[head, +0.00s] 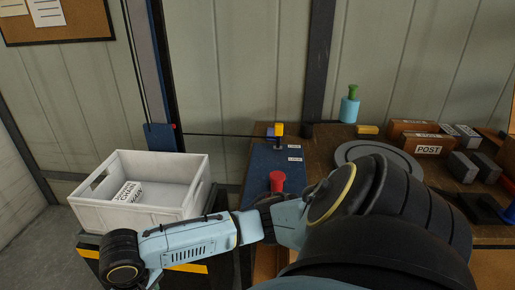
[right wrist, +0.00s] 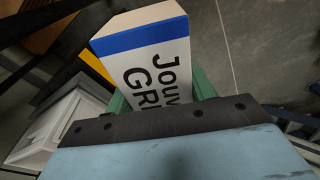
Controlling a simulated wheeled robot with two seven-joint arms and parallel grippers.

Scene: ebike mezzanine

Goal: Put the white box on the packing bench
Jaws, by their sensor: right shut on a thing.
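In the right wrist view, my right gripper (right wrist: 160,96) is shut on a white box (right wrist: 150,62) with a blue stripe along one edge and black lettering, partly cut off. The green fingers grip it from both sides. In the head view my right arm reaches across to the left, and its gripper and the box are out of sight below the frame. A brown wooden bench (head: 316,155) stands at centre right in the head view, partly hidden by my arm; I cannot tell if it is the packing bench. My left gripper is not in view.
A white crate (head: 180,212) with a labelled item (head: 128,192) inside stands at left. The bench holds a blue mat (head: 262,165), red object (head: 277,181), round grey plate (head: 348,153), teal bottle (head: 349,108), a POST box (head: 427,146) and several grey boxes.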

